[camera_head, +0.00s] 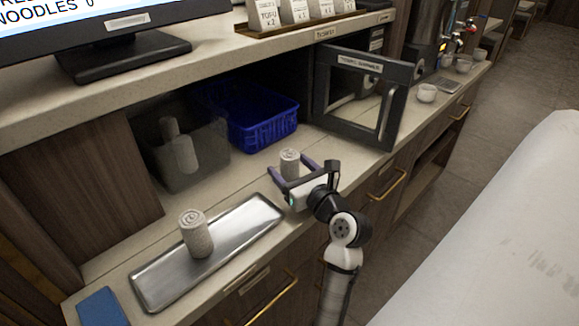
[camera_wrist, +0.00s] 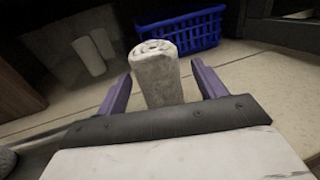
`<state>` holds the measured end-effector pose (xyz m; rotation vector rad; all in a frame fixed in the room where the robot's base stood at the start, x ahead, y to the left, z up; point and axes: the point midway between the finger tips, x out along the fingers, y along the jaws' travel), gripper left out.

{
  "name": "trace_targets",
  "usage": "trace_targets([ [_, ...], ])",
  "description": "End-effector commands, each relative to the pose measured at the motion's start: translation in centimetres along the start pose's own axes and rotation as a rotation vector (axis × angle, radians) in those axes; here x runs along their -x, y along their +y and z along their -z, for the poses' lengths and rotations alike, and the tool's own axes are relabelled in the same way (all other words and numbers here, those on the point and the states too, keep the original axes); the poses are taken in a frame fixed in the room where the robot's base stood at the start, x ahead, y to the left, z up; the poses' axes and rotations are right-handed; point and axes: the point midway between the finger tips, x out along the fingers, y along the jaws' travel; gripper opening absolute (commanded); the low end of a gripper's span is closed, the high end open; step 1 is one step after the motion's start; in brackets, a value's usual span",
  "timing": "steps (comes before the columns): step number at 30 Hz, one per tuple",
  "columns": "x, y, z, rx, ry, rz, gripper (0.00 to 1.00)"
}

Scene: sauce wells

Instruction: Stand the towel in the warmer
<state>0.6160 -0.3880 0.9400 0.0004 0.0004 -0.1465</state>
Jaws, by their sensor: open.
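A pale rolled towel (camera_head: 290,158) stands upright between the parted fingers of my gripper (camera_head: 287,165). In the wrist view the towel (camera_wrist: 160,75) shows its spiral end, with a finger on each side and a visible gap at least on the right. My gripper (camera_wrist: 161,72) is open. The towel's base is hidden in the head view. The towel warmer (camera_head: 359,64) is the dark labelled unit at the back right, with its framed glass door swung open. A second rolled towel (camera_head: 196,236) stands upright on the metal tray (camera_head: 160,277).
A blue basket (camera_head: 264,130) sits behind my gripper. A dark bin (camera_head: 205,165) at the left holds rolled pale pieces. A blue pad (camera_head: 101,308) lies left of the tray. White cups (camera_head: 427,93) stand right of the warmer door. An upper shelf overhangs the counter.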

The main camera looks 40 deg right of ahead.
Motion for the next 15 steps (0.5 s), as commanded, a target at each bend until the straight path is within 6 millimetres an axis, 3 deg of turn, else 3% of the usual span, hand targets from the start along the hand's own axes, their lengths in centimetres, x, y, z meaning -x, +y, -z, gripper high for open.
trace_targets([
  [4,-1.25,0.01,-0.03,0.000,0.000,0.000,0.70],
  [11,-1.32,0.00,0.02,0.000,-0.001,0.000,0.69],
  [15,-1.31,0.00,0.02,0.000,-0.001,0.000,0.50],
])
